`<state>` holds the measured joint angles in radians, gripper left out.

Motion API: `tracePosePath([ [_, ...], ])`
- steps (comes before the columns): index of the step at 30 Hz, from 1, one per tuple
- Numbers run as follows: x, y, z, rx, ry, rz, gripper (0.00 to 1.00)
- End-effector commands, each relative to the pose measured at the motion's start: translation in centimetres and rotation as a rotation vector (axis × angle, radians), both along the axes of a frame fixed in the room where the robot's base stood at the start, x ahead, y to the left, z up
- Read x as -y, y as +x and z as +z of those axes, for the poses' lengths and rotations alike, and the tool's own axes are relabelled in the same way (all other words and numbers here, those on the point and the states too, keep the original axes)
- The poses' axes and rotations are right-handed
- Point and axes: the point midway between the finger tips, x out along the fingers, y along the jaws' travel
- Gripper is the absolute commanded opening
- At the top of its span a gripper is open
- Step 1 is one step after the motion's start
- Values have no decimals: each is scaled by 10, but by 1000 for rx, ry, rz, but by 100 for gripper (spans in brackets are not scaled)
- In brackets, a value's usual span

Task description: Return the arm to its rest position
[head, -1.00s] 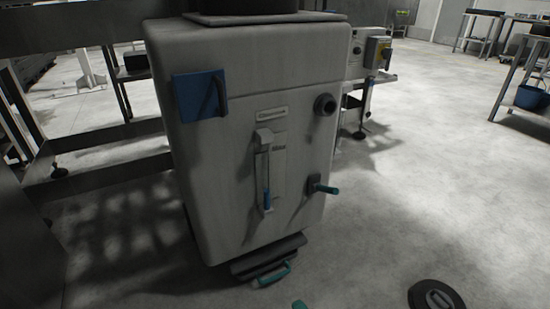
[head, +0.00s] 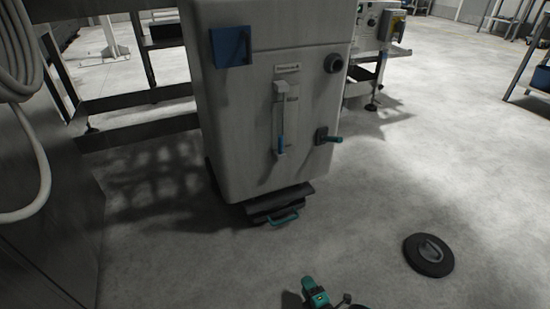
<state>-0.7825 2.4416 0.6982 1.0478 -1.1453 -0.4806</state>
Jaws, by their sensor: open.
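My gripper and arm do not show clearly in the head view, so their pose and jaws cannot be read. The view is filled by a pale grey machine cabinet (head: 240,110) standing upright.
A teal and black fitting (head: 315,295) is cut off by the bottom edge. A black disc with a grey handle (head: 428,255) lies on the floor. A coiled pale hose (head: 30,150) hangs at left. Bare concrete floor (head: 470,150) is open at right.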

Motion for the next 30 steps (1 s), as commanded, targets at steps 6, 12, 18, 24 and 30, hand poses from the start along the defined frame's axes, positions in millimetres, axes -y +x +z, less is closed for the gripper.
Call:
tracePosePath([
  [6,-2,25,12,-32,40,-71,42],
  [12,-9,52,27,-76,92,-146,42],
  [18,-24,92,56,-145,170,-251,42],
  [24,-40,142,108,-263,291,-397,42],
  [30,-49,187,199,-466,460,-588,42],
])
